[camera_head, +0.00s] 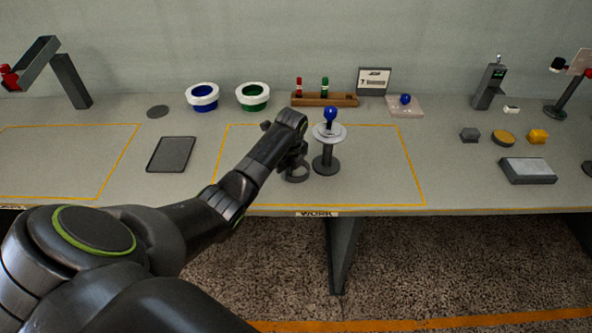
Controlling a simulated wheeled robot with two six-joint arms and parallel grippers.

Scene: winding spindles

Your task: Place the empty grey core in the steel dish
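My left arm reaches in from the lower left, and its gripper (294,167) is low over the work area, just left of a spindle (327,150). The spindle stands upright on a dark round base, with a pale disc and a blue knob on top. A dark ring-like shape (295,177) shows right under the gripper. I cannot tell if it is the grey core or whether the fingers hold it. The fingers are too dark and small to read. A flat grey round piece (158,111) lies at the back left; I cannot tell if it is the steel dish. My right gripper is out of view.
A dark rectangular tray (171,154) lies left of the work area. Blue-lined (203,91) and green-lined (252,90) white-rimmed bowls, a wooden rack (340,100) and a card stand (374,80) are behind. Several small blocks and a grey box (527,170) are at right.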

